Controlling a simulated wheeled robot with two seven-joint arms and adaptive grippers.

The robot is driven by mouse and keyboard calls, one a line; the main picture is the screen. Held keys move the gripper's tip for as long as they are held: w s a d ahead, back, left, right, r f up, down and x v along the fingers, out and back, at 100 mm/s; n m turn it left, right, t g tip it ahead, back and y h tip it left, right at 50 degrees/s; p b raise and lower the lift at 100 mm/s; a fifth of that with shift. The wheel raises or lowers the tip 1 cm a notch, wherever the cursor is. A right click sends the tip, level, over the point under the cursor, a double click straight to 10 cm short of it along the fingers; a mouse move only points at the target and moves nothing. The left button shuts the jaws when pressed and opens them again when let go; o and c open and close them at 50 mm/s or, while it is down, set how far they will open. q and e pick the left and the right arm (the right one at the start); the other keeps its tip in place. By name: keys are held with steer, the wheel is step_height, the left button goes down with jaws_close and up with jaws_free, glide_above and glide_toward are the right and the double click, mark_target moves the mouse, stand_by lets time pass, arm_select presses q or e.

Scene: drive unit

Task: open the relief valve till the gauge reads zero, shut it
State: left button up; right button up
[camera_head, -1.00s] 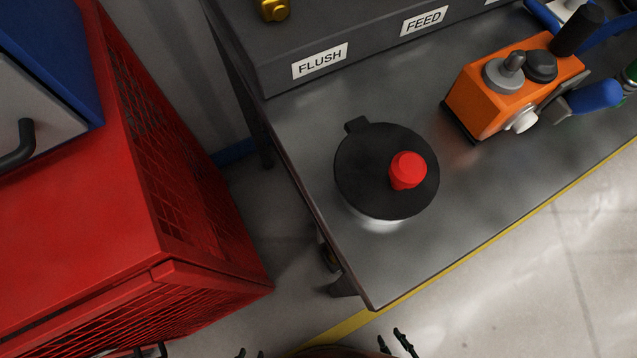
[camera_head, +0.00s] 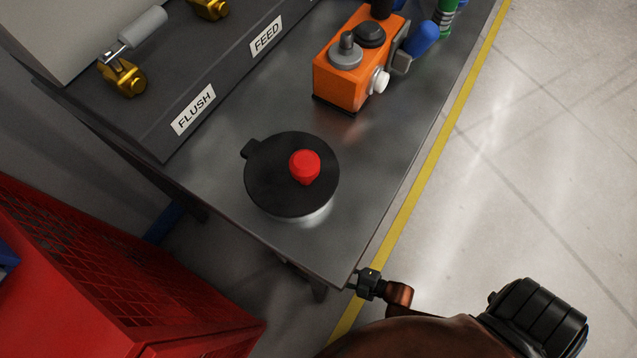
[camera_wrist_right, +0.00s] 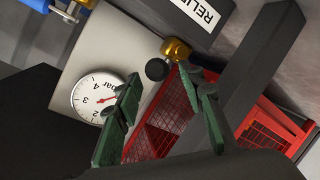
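In the right wrist view the pressure gauge (camera_wrist_right: 97,98) is a round white dial marked in bar, with a red needle; it is seen turned, and I cannot read the value exactly. Beside it is a brass valve (camera_wrist_right: 177,50) with a black knob (camera_wrist_right: 158,69), near a label starting "RELI" (camera_wrist_right: 200,10). My right gripper (camera_wrist_right: 164,82) is open, its green fingers apart and empty, with the knob showing beyond and between the tips. Contact is not visible. The relief valve and gauge are outside the head view. My left gripper is not in view.
In the head view a black-lidded pot (camera_head: 270,180) with a red knob (camera_head: 305,166) stands on the grey bench (camera_head: 230,130). An orange box (camera_head: 345,75) stands behind. Brass valves show by FLUSH (camera_head: 193,109) and FEED (camera_head: 266,35).

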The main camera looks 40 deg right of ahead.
steer(key=b+x, duration=0.1)
steer(key=x, duration=0.2)
steer(key=shift+f, duration=0.2)
steer(key=shift+w+a, duration=0.3)
steer(key=shift+w, duration=0.2)
steer(key=shift+c, duration=0.4)
jaws_close()
steer(key=shift+d, duration=0.1)
